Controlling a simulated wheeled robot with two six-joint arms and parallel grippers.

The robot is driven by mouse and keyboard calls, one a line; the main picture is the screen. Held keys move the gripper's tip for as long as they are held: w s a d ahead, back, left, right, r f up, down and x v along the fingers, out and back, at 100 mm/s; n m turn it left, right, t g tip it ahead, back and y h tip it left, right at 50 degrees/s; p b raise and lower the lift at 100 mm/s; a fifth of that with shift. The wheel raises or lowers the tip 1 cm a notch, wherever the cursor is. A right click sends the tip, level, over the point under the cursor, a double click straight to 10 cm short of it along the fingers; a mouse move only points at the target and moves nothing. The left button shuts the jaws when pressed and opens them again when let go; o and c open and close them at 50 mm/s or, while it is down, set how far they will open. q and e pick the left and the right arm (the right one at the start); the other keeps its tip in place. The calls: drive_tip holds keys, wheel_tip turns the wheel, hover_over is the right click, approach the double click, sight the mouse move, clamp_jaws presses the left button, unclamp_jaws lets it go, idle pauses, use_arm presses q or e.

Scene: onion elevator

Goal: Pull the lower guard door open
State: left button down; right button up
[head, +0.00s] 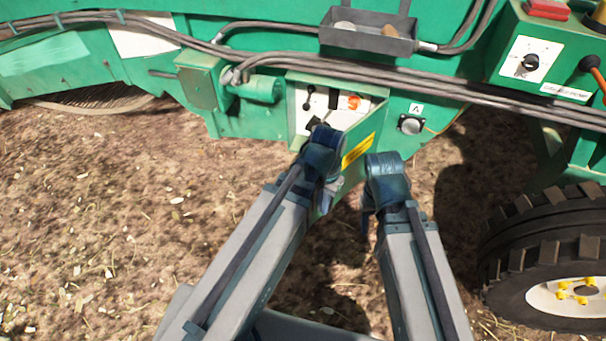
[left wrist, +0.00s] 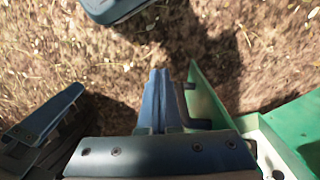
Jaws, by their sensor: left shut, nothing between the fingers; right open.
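The lower guard door (head: 350,174) is a green panel with a yellow label, and it stands swung out from the machine. Behind it a white-faced recess (head: 320,103) with dark levers and an orange knob is exposed. My left gripper (left wrist: 158,78) is shut and empty, beside the door's green edge, which shows just right of the fingers in the left wrist view (left wrist: 207,98). I cannot tell if they touch. In the head view the left wrist covers part of the door and hides the fingertips. My right gripper (head: 367,220) is open, pointing down to the right of the door.
A control box with a dial (head: 530,60) is at upper right, above a large tyre (head: 548,245). Hoses (head: 400,80) run across the green machine, below a grey tray (head: 367,38). The dirt ground at left is clear.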

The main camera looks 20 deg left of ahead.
use_arm(q)
drive_tip(key=w+a+r+m+t+h, duration=0.1)
drive_tip(key=w+a+r+h, duration=0.1)
drive_tip(key=w+a+h, duration=0.5)
drive_tip(key=w+a+r+m+t, duration=0.1)
drive_tip(key=w+a+r+m, duration=0.3)
drive_tip(key=a, duration=0.7)
drive_tip(key=d+f+n+b, duration=0.2)
drive_tip(key=d+f+b, duration=0.6)
drive_tip(key=d+f, duration=0.1)
drive_tip(key=shift+d+f, duration=0.2)
drive_tip(key=shift+f, duration=0.05)
drive_tip(key=shift+w, duration=0.1)
